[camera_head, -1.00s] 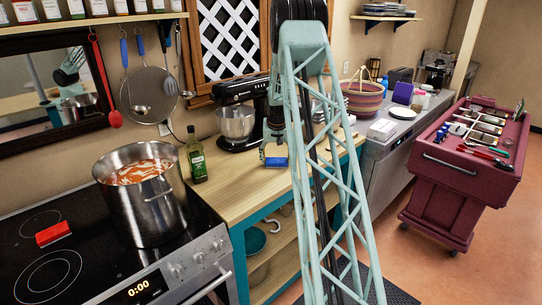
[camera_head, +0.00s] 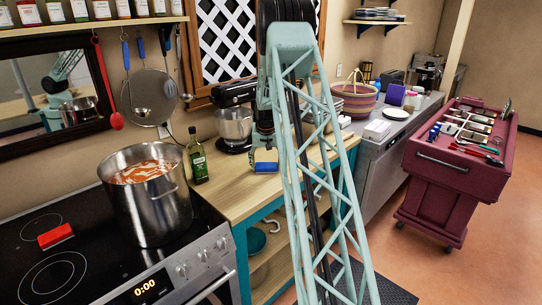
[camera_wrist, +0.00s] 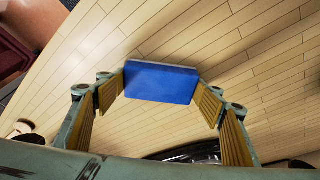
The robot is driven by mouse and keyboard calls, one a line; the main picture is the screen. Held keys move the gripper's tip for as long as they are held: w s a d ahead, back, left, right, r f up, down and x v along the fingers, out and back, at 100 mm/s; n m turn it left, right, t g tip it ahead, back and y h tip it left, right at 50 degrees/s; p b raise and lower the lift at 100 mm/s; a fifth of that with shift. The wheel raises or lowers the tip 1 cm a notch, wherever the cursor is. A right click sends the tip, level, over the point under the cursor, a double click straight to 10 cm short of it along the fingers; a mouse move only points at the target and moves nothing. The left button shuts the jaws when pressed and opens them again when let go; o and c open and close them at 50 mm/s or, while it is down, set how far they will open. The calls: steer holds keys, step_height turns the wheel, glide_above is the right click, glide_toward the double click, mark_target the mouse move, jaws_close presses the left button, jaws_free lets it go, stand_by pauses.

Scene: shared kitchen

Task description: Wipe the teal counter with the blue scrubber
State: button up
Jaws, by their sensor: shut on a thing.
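The blue scrubber (camera_head: 266,167) is a small block between the fingers of my gripper (camera_head: 264,154), at the wooden top of the teal counter (camera_head: 226,192). In the wrist view the scrubber (camera_wrist: 162,83) sits crosswise between the two yellow-padded fingertips, with planks around it. It looks at or very near the surface; I cannot tell whether it touches. My mast hides the counter's right part.
An olive oil bottle (camera_head: 197,158) stands at the counter's left back. A black mixer with a steel bowl (camera_head: 235,125) is behind my gripper. A large soup pot (camera_head: 150,205) stands on the stove to the left. Bare wood lies in front.

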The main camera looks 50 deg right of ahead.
steer(key=shift+a, duration=0.15)
step_height(320, 180, up, 4)
steer(key=shift+f+p, duration=0.25)
steer(key=shift+p, duration=0.15)
steer(key=shift+w+d+r, duration=0.1)
steer(key=shift+d, duration=0.1)
steer(key=shift+r+p, duration=0.85)
steer(key=shift+r, duration=1.45)
